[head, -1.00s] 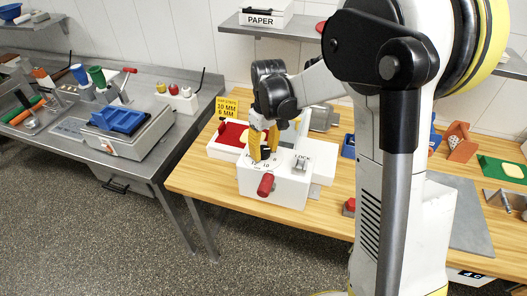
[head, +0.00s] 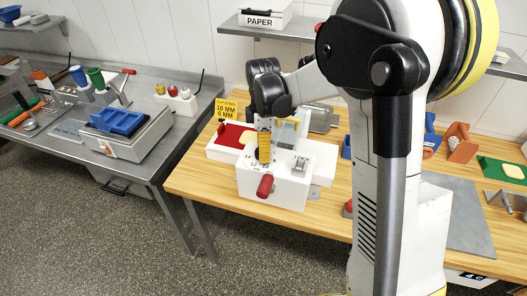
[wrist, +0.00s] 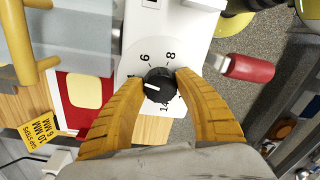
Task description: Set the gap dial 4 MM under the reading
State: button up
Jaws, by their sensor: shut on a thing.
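The gap dial is a black knob (wrist: 160,86) with a white pointer line on a white face. In the wrist view the pointer aims left, toward the left finger; the mark there is hidden. The numbers 6 and 8 show above the knob, and others below are partly covered. My gripper (head: 264,160) is over the white machine box (head: 275,192); its yellow fingers, also in the wrist view (wrist: 160,90), are shut on the knob from both sides. A yellow sign (head: 227,109) headed gap steps reads 10 MM and 6 MM; it also shows in the wrist view (wrist: 41,130).
A red crank handle (head: 265,186) sticks out of the box front. A red pad (head: 229,135) with a pale yellow slice (head: 247,140) lies behind. The wooden table's front edge (head: 215,197) is clear.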

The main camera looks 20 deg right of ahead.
jog(key=shift+n, duration=1.1)
jog(key=o, duration=1.2)
notch_tip(320, 180, up, 12)
jog(key=shift+w, duration=0.35)
